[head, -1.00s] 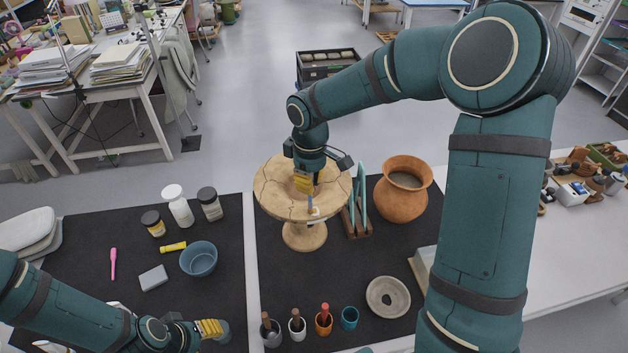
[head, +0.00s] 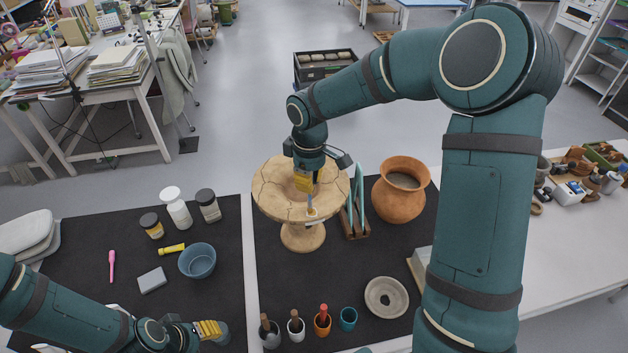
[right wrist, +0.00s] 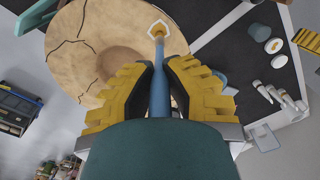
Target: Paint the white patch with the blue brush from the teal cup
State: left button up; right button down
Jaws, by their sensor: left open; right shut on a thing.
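The white patch (head: 312,213) is on the near rim of a round, cracked tan clay piece (head: 275,203) on a pedestal. My right gripper (head: 305,184) is over the rim, shut on the blue brush (head: 310,203), whose tip points down at the patch. In the right wrist view, the brush (right wrist: 159,85) stands between the yellow fingers and its tip overlaps the patch's near edge; the patch (right wrist: 153,27) shows a pale angular outline. I cannot tell whether the tip touches. The teal cup (head: 348,319) stands empty at the front. My left gripper (head: 222,331) is open and empty at lower left.
Grey, white and orange cups (head: 322,325) with handles in them stand left of the teal cup. A ring-shaped bowl (head: 386,297), an orange pot (head: 400,190) and a rack with teal plates (head: 357,200) are to the right. A blue bowl (head: 197,261) and jars are left.

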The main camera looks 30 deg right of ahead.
jog(key=shift+w+a, duration=0.15)
jog(key=shift+a, duration=0.1)
jog(key=shift+s+d, duration=0.65)
jog(key=shift+d, duration=0.15)
jog(key=shift+w+a, duration=0.4)
jog(key=shift+a, duration=0.45)
jog(key=shift+d, duration=0.1)
jog(key=shift+d, duration=0.85)
jog(key=shift+a, duration=0.1)
